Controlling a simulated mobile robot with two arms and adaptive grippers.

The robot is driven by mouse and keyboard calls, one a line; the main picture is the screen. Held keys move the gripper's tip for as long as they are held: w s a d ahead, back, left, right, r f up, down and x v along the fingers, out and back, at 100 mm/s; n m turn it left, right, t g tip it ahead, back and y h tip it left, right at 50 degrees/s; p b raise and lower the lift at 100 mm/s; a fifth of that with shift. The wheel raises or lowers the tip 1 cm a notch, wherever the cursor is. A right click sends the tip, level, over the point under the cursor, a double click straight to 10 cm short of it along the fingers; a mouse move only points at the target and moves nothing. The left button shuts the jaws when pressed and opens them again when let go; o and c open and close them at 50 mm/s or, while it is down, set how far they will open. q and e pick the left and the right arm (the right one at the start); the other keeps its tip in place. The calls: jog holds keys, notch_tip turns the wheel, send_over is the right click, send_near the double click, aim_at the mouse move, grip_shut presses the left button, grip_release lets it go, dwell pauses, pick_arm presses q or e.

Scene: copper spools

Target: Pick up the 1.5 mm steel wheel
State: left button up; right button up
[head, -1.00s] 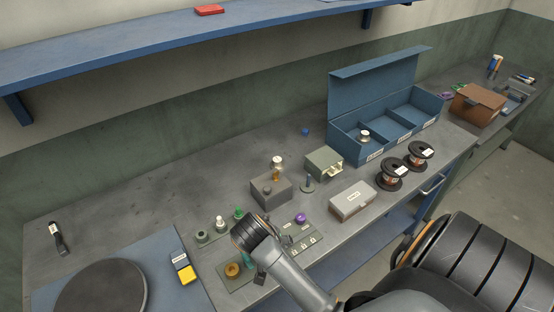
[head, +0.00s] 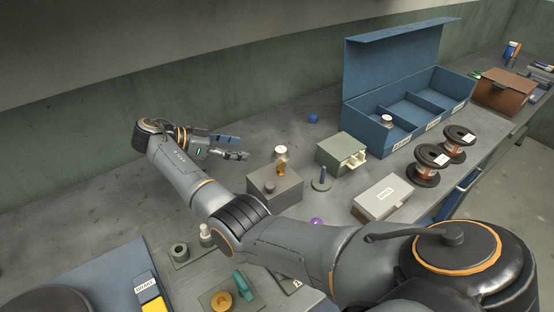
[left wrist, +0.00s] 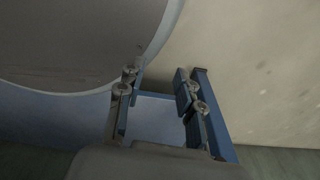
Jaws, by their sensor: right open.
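A similar piece (head: 387,121) sits in the left compartment of the open blue box (head: 372,133). I cannot read a size on either, so I cannot tell which is the 1.5 mm steel wheel. My right gripper (head: 243,149) is open and empty, its fingers pointing right toward the piece by the block, a short gap away. My left gripper (left wrist: 158,74) shows only in the left wrist view, fingers apart with nothing between them.
My right arm crosses the front of the bench. The back left bench is mostly clear.

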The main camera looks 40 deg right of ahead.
aim_at(277, 150)
jog(key=shift+w+f, duration=0.25)
jog(key=shift+w, duration=0.15)
jog(key=shift+w+d+b, duration=0.1)
jog(key=shift+d+b, duration=0.1)
jog(key=shift+b, duration=0.1)
jog(key=d, duration=0.1)
jog(key=d+p, duration=0.1)
jog(key=s+d+f, duration=0.1)
jog(key=shift+s+d+m+p, duration=0.1)
jog(key=shift+d+m+p, duration=0.1)
jog(key=shift+m+p, duration=0.1)
jog(key=p+x, duration=0.1)
jog(key=x, duration=0.3)
jog(key=shift+s+d+f, duration=0.15)
jog(key=shift+d+f, duration=0.1)
jog(key=shift+d, duration=0.2)
jog(key=p+x, duration=0.2)
jog(key=x, duration=0.2)
jog(key=shift+s+d, duration=0.1)
jog(key=shift+d, duration=0.15)
jog(key=shift+d+f, duration=0.1)
jog(key=shift+d, duration=0.05)
pick_arm(q)
jog(key=r, duration=0.1)
jog(key=s+r, duration=0.1)
jog(key=r, duration=0.1)
jog(key=shift+d, duration=0.1)
